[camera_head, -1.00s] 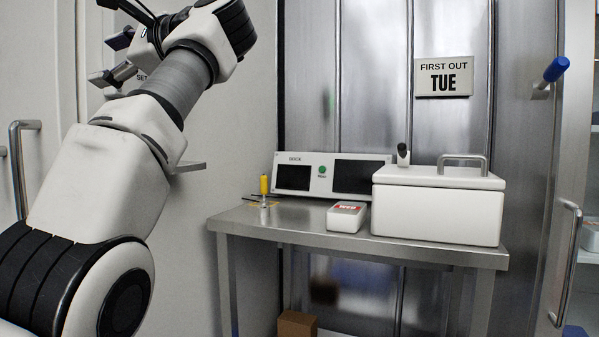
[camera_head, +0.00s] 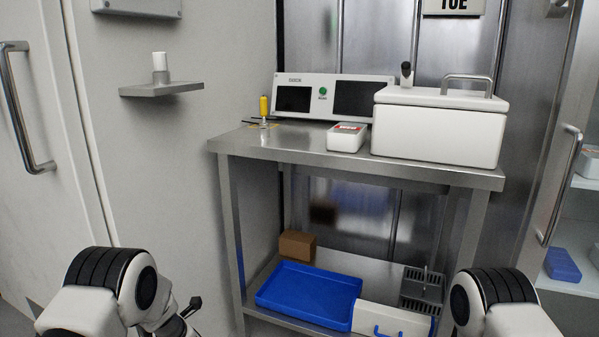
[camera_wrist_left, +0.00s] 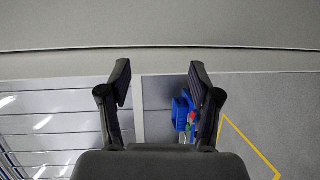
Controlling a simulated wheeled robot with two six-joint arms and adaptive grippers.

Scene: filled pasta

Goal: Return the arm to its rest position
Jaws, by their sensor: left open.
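My left arm (camera_head: 110,295) is low at the bottom left of the head view, folded down beside the steel table. A dark part at its end shows near the bottom edge. In the left wrist view my left gripper (camera_wrist_left: 159,72) is open, with its two dark fingers apart and nothing between them. My right arm (camera_head: 490,305) shows at the bottom right of the head view. Its gripper is out of the frame.
The steel table (camera_head: 300,149) holds a white lidded box (camera_head: 437,128), a small white package (camera_head: 346,138), a yellow-handled item (camera_head: 264,106) and a twin-screen panel (camera_head: 322,94). A blue tray (camera_head: 308,292) lies on the lower shelf. A wall shelf (camera_head: 165,89) holds a white cylinder (camera_head: 160,62).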

